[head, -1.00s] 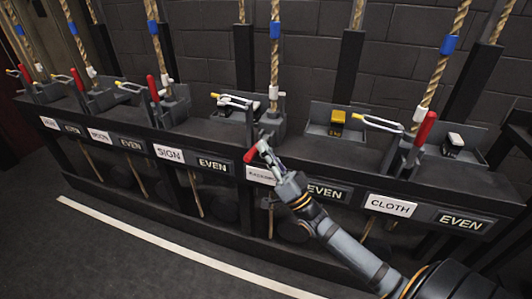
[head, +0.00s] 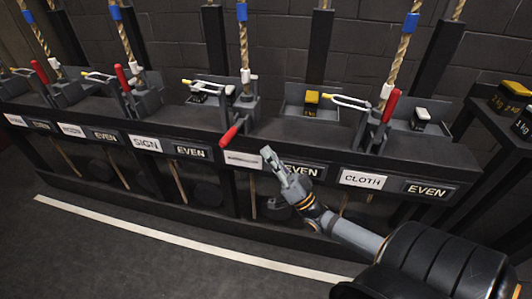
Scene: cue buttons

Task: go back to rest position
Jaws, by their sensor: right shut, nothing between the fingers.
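My right gripper (head: 268,158) is shut and empty in the head view. It is in front of the rail, over the right end of a white label plate (head: 243,160), which it partly hides. A red lever handle (head: 230,137) sticks out and down just left of the gripper, with a visible gap between them. Another red lever (head: 391,105) stands upright above the CLOTH plate (head: 362,179). My left gripper is not in view.
A long black rail (head: 300,152) carries levers, ropes and weights along a dark block wall. At right, a stand holds yellow-topped weights (head: 515,89). The grey floor (head: 110,255) with a white line (head: 190,240) is clear in front.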

